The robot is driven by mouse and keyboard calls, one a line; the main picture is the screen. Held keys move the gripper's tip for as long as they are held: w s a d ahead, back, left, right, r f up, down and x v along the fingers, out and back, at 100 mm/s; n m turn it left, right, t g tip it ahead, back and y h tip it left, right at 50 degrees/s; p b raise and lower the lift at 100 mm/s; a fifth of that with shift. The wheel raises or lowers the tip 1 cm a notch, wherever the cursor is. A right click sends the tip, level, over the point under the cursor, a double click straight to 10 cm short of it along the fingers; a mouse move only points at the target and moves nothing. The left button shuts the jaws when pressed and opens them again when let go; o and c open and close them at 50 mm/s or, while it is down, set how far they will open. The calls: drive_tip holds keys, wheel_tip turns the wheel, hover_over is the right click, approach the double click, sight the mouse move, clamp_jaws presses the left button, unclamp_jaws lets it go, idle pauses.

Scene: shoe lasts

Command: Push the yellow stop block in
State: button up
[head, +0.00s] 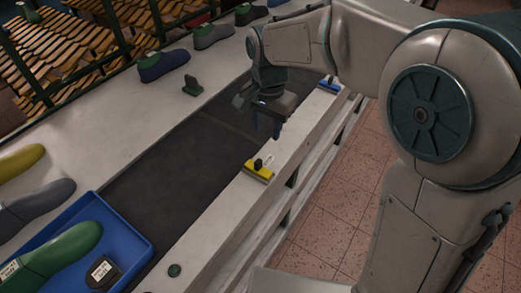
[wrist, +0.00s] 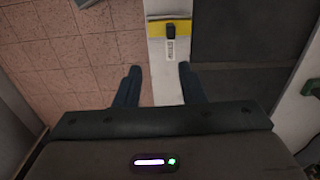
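The yellow stop block (head: 258,173) sits on the pale rail along the near edge of the dark belt. It has a black knob on top and a white tag beside the knob. In the wrist view the yellow block (wrist: 184,28) is at the top, beyond my fingertips and slightly right of the gap between them. My gripper (head: 268,126) is above the rail, a little farther along it than the block and apart from it. In the wrist view my gripper (wrist: 160,75) has its two fingers spread, with nothing between them.
The dark belt (head: 165,180) runs alongside the rail. A blue block (head: 330,87) sits farther along the rail. A blue tray (head: 138,238) holds a green shoe last (head: 55,250) and a dark labelled piece. More lasts stand on the far ledge. Tiled floor lies right of the rail.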

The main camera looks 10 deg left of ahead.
sight(258, 161)
drive_tip(key=f, duration=0.4)
drive_tip(key=a+f+p, duration=0.1)
drive_tip(key=f, duration=0.4)
drive_tip(key=a+f, duration=0.1)
drive_tip(key=f, duration=0.4)
drive_tip(key=shift+a+f+p, duration=0.1)
drive_tip(key=shift+a+p, duration=0.05)
drive_tip(key=shift+p, duration=0.25)
drive_tip(key=shift+w, duration=0.1)
clamp_jaws()
